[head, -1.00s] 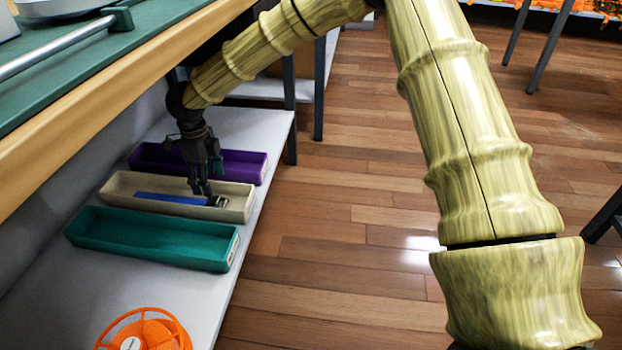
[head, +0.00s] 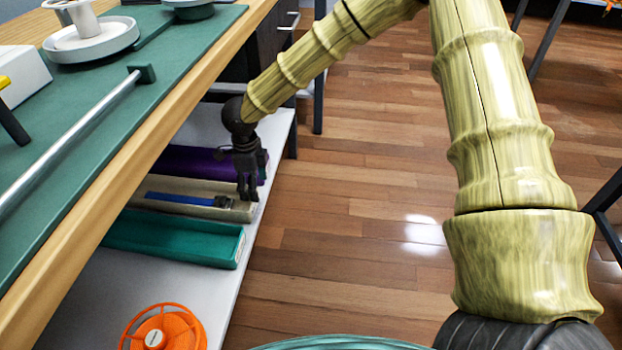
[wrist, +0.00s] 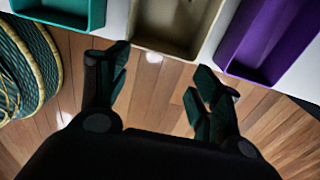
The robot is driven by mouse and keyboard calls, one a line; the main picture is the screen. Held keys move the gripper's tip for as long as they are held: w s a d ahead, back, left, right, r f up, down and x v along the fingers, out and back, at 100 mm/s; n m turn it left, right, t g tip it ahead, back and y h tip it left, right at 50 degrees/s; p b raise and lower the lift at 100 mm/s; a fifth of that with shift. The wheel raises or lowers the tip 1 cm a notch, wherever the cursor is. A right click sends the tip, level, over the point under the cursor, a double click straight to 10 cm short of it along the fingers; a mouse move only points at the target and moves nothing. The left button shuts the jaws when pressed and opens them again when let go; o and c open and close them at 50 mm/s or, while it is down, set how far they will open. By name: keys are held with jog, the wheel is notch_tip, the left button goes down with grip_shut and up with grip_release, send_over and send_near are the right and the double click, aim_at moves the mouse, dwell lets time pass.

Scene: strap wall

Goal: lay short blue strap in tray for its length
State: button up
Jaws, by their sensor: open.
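The short blue strap (head: 182,199) lies lengthwise in the beige tray (head: 135,188), with its dark buckle end (head: 222,203) toward the tray's right end. The tray is the middle one of three on the low shelf. My gripper (head: 248,198) is over the right end of the beige tray in the head view, apart from the strap. In the wrist view my gripper (wrist: 158,80) is open and empty, its fingers spread below the end of the beige tray (wrist: 165,45). The strap is not visible in the wrist view.
A teal tray (head: 175,238) is in front and a purple tray (head: 200,161) behind. An orange spool (head: 165,330) stands nearer on the shelf. The bench's wooden edge (head: 130,150) overhangs the shelf. Open floor (head: 330,220) lies to the right.

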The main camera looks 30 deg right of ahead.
jog(key=s+d+r+p, duration=0.1)
jog(key=s+d+p, duration=0.8)
jog(key=d, duration=0.4)
jog(key=shift+s+p, duration=0.25)
jog(key=shift+p, duration=0.6)
jog(key=shift+r, duration=0.1)
jog(key=s+a+f+n+t+h, duration=0.1)
jog(key=s+a+f+n+h, duration=0.1)
jog(key=s+f+n, duration=1.15)
jog(key=s+a+n+g+y, duration=0.1)
jog(key=s+a+n, duration=0.1)
jog(key=s+n, duration=0.5)
jog(key=s+a+n+y, duration=0.1)
jog(key=s+a+n, duration=0.25)
jog(key=s, duration=0.65)
notch_tip(320, 180, up, 27)
jog(key=p, duration=2.7)
jog(key=shift+w+d+f+n, duration=0.15)
jog(key=shift+d+n, duration=0.25)
